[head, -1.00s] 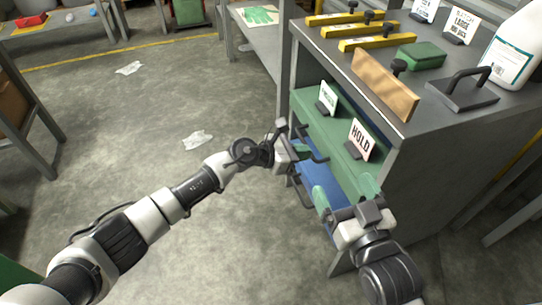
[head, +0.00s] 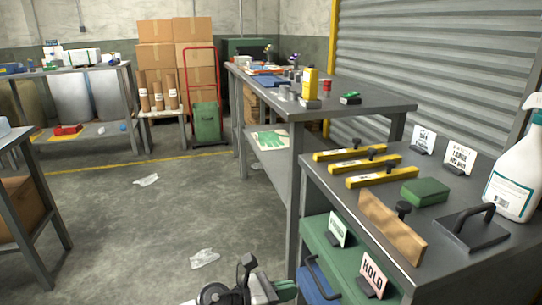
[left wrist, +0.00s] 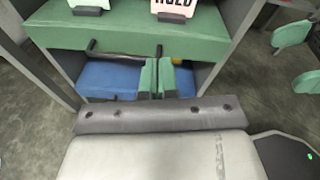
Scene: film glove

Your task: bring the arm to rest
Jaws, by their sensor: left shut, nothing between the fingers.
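My left gripper (head: 285,290) shows at the bottom edge of the head view, beside the front of the grey bench. In the left wrist view its two green fingers (left wrist: 157,78) are together with nothing between them, in front of a dark drawer handle and the blue drawer (left wrist: 112,80). I cannot tell whether they touch the handle. My right gripper (left wrist: 300,58) shows at the right edge of the left wrist view, its green fingers apart and empty. It is out of the head view. Most of my left arm is below the head view.
The grey bench (head: 475,245) holds yellow bars, a green block (head: 425,191), a wooden piece (head: 392,228), a handled plate and a white bottle (head: 515,170). The green drawer (head: 318,240) below carries a HOLD sign (head: 373,274). Open floor lies to the left, with paper scraps (head: 204,258).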

